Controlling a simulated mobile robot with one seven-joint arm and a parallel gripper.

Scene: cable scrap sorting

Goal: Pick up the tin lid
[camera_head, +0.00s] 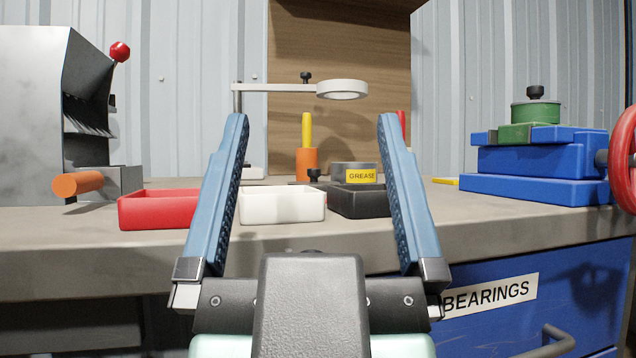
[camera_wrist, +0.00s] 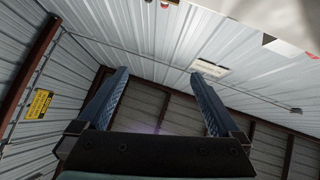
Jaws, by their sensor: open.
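My gripper (camera_head: 313,116) is open and empty, its two blue fingers pointing up in front of the bench. In the wrist view my gripper (camera_wrist: 159,75) shows nothing between the fingers. A grey tin labelled GREASE (camera_head: 352,173) stands on the bench behind the black tray, seen between the fingers. A small black knob (camera_head: 314,174) shows beside it at the left; what lies under the knob is hidden, and I cannot tell whether it is the tin lid. A green round piece with a black knob (camera_head: 535,112) sits on the blue boxes at the right.
Red (camera_head: 158,211), white (camera_head: 282,207) and black (camera_head: 360,203) trays line the bench (camera_head: 470,208) front. A ring lamp (camera_head: 342,89) on an arm hangs above. Blue boxes (camera_head: 540,190) and a red wheel (camera_head: 622,160) stand right, a grey machine (camera_head: 35,120) left.

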